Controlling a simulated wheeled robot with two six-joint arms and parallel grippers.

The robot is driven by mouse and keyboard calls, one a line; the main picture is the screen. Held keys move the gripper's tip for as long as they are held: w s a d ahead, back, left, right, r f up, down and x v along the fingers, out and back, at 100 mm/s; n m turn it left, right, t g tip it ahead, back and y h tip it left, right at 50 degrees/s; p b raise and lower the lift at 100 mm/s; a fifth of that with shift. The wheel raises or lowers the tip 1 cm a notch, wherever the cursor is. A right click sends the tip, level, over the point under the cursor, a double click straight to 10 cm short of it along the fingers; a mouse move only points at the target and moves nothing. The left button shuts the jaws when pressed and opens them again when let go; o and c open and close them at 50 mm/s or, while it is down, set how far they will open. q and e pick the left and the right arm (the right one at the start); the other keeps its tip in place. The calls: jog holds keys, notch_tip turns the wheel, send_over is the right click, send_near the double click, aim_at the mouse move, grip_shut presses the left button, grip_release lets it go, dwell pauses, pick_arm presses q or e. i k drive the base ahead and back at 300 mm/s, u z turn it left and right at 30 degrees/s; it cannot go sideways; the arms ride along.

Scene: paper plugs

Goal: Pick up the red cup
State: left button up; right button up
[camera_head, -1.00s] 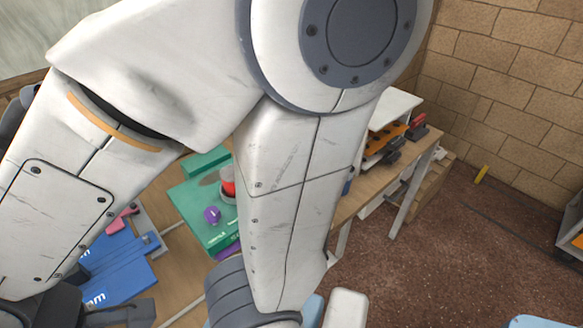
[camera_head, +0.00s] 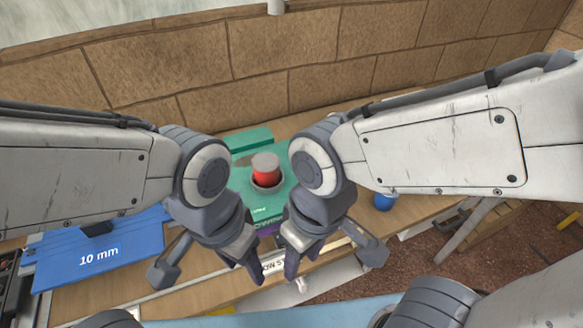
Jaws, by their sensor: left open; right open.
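The red cup (camera_head: 266,176) is a red cylinder with a grey top. It stands upright in a grey ring on the green board (camera_head: 266,211) at the middle of the table. My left gripper (camera_head: 250,266) is open, in front of the cup and lower in the picture, slightly left of it. My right gripper (camera_head: 298,262) is open beside it, in front of the cup and slightly right. Both grippers look empty and apart from the cup. My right arm covers part of the board's right side.
A blue board marked 10 mm (camera_head: 130,249) lies at the left of the table. A green block (camera_head: 249,141) lies behind the cup. A small blue object (camera_head: 384,202) is at the right. A brick wall (camera_head: 330,60) stands behind the table.

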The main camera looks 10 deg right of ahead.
aim_at(265, 165)
jog(key=u, duration=3.3)
jog(key=k, duration=0.65)
jog(key=z, duration=1.7)
